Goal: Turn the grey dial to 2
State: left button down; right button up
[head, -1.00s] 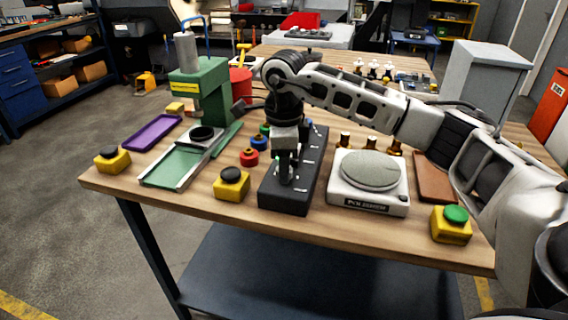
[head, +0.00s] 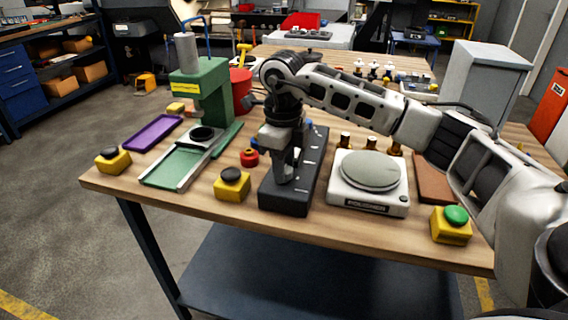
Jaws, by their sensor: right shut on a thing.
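A dark control panel block (head: 290,199) with pale marks on its top stands near the front middle of the wooden table. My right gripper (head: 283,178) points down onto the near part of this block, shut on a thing. That thing, by its place on the block, is the grey dial; the fingers hide most of it and I cannot read which number it points to. My left gripper is not in view.
A green press (head: 205,85) and purple tray (head: 153,132) are farther left.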

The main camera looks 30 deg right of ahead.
jog(key=shift+r, duration=0.15)
jog(key=o, duration=1)
notch_tip(320, 180, up, 16)
jog(key=shift+s+a+f+p, duration=0.1)
jog(key=shift+s+a+p, duration=0.05)
jog(key=shift+p, duration=0.55)
jog(key=shift+a, duration=0.1)
